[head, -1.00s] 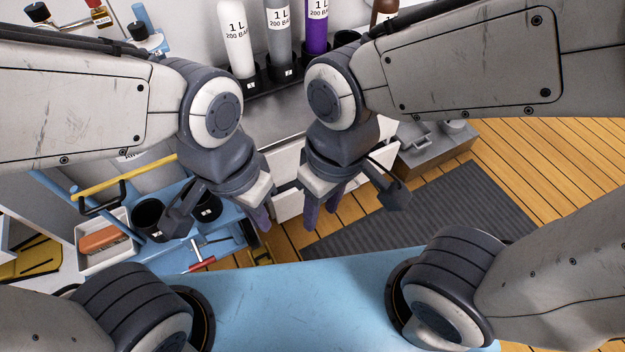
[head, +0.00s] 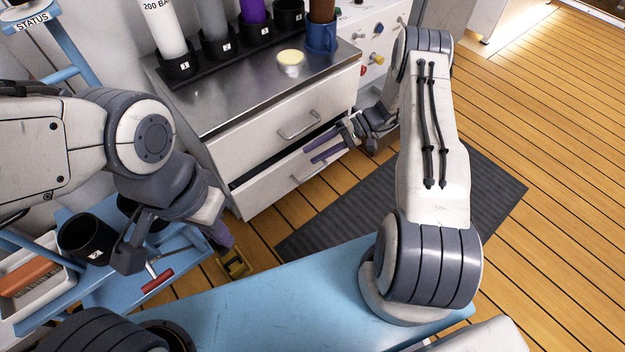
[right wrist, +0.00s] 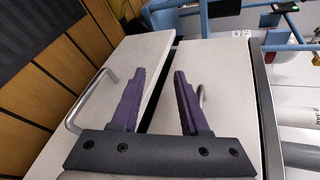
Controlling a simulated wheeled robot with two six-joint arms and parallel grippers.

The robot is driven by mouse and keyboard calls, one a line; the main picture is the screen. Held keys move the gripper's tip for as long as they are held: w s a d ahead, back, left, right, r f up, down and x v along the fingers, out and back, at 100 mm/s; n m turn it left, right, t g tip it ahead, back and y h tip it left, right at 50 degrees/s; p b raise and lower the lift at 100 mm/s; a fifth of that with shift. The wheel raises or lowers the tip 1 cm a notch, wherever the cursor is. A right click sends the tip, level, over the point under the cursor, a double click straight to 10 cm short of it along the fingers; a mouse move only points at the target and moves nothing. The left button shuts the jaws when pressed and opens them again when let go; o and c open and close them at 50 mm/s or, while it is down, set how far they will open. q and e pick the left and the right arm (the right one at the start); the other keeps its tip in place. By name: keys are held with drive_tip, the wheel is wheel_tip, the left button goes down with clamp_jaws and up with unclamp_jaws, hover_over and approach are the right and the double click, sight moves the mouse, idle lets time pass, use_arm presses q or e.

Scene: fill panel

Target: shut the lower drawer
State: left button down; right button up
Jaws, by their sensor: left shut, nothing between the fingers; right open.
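The grey-white cabinet has two drawers. The lower drawer (head: 264,193) stands slightly out, with a dark gap along its top edge below the upper drawer (head: 262,138). Its bar handle (head: 309,170) is partly hidden behind my right gripper (head: 312,154). That gripper is open and empty, its purple fingers spread near the drawer fronts. In the right wrist view, the lower drawer front (right wrist: 137,55) lies at left with its handle (right wrist: 92,100), and the upper drawer front (right wrist: 225,85) at right. I cannot tell whether the fingers touch. My left gripper (head: 224,238) is shut and empty by the blue cart.
The cabinet top (head: 240,92) carries bottles in black holders, a blue mug (head: 321,37) and a small round pale-yellow thing (head: 290,60). The blue cart (head: 185,262) at left holds black cups (head: 86,240) and a red-handled tool (head: 157,281). A dark mat (head: 500,195) covers floor at right.

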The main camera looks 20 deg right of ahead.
sight(313, 173)
drive_tip(key=s+d+f+m+t+y+b, duration=0.25)
drive_tip(key=d+f+t, duration=0.55)
drive_tip(key=f, duration=0.5)
drive_tip(key=shift+m+g+h, duration=0.45)
drive_tip(key=shift+g, duration=0.15)
drive_tip(key=shift+w+b+x, duration=0.2)
drive_tip(key=shift+b+x, duration=0.6)
drive_tip(key=shift+x, duration=1.65)
drive_tip(key=shift+w+b+x, duration=0.2)
drive_tip(key=shift+b+x, duration=0.55)
drive_tip(key=shift+x, duration=1.65)
drive_tip(key=shift+d+r, duration=0.15)
clamp_jaws()
